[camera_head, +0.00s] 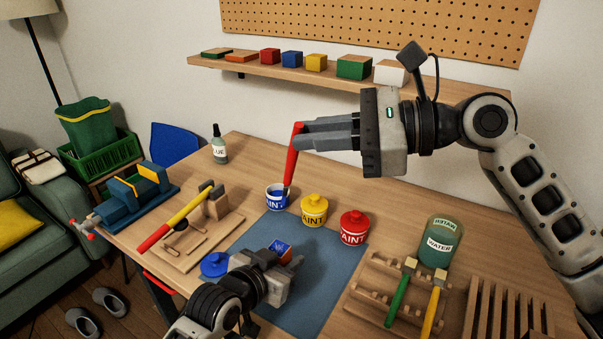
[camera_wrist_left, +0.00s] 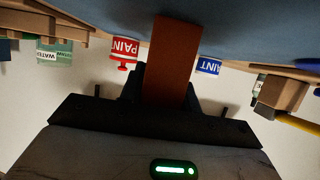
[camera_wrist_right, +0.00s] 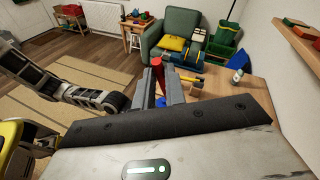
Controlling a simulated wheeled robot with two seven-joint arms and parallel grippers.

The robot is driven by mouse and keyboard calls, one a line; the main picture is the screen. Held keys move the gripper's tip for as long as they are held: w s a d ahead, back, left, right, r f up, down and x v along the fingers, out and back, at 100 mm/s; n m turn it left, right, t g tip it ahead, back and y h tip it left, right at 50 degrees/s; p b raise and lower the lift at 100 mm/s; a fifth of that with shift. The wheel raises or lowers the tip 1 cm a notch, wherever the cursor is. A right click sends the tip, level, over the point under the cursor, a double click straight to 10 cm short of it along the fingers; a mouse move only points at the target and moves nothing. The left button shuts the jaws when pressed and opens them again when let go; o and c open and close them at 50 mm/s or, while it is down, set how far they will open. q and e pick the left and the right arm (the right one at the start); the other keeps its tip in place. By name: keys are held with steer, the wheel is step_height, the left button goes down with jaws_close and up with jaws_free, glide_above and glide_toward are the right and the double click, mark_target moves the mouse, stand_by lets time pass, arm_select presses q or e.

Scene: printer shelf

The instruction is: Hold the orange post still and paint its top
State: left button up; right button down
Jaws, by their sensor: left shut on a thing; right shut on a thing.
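The orange post (camera_wrist_left: 172,60) is between the fingers of my left gripper (camera_head: 288,268), which is shut on it above the blue mat (camera_head: 317,297). In the head view, a small blue face with orange-red beside it shows at the post's end (camera_head: 281,248); the gripper hides most of the rest. My right gripper (camera_head: 300,134) is shut on a red-handled brush (camera_head: 293,160), held upright and slightly tilted. The brush's lower end is at the open blue paint can (camera_head: 277,199); its bristles are hidden. The brush handle also shows in the right wrist view (camera_wrist_right: 157,62).
A blue lid (camera_head: 215,264) lies left of my left gripper. Lidded yellow (camera_head: 314,211) and red (camera_head: 354,229) cans stand right of the blue can. A water jar (camera_head: 440,241), a brush rack (camera_head: 371,291) and a board with a hammer (camera_head: 182,218) flank the mat.

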stand_by(0.4)
arm_select(q)
steer(key=o, duration=1.1)
